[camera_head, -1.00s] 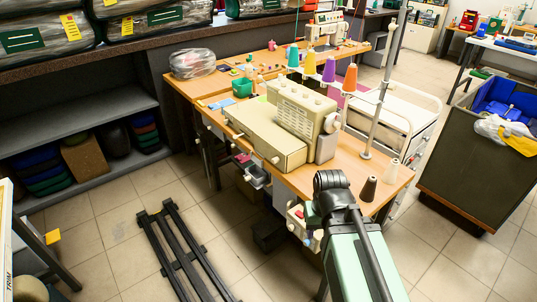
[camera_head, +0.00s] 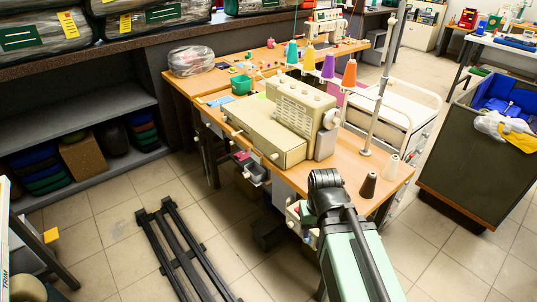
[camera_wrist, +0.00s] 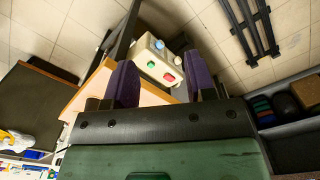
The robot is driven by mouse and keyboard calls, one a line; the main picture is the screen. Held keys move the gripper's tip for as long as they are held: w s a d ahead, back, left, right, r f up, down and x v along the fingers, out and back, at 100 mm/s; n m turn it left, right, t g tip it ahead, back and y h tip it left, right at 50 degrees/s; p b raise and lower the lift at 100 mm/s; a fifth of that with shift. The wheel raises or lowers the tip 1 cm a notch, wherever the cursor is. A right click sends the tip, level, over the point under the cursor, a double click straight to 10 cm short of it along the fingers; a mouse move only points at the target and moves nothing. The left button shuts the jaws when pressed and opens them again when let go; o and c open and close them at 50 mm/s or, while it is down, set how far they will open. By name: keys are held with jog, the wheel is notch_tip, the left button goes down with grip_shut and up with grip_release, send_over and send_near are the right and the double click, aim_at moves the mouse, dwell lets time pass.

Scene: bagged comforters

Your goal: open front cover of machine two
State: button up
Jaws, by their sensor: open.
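A beige sewing machine (camera_head: 285,120) stands on the near wooden table (camera_head: 345,165). A second, whitish machine (camera_head: 326,24) stands on the table farther back. The frames do not show which is machine two. No front cover can be made out clearly. My gripper (camera_wrist: 160,66) shows in the wrist view as two purple fingers spread apart with nothing between them.
Thread cones (camera_head: 328,66) stand behind the near machine, with a metal post (camera_head: 381,90) beside them. Two small cones (camera_head: 369,185) sit at the table's right corner. A dark bin (camera_head: 475,165) stands at right. A black rail frame (camera_head: 180,250) lies on the floor at left.

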jog(key=w+a+f+n+h+b, duration=0.1)
jog(key=w+a+f+b, duration=0.2)
jog(key=f+b, duration=0.25)
jog(key=w+a+f+n+b, duration=0.1)
jog(key=w+a+f+b, duration=0.15)
jog(key=f+b, duration=0.35)
jog(key=n+t+h+b, duration=1)
jog(key=n+h+b, duration=0.35)
jog(key=n, duration=0.65)
send_near(272, 158)
jog(key=x, duration=1)
jog(key=shift+w+d+p, duration=0.1)
jog(key=shift+w+p, duration=0.05)
jog(key=shift+p, duration=0.2)
jog(key=shift+c, duration=0.3)
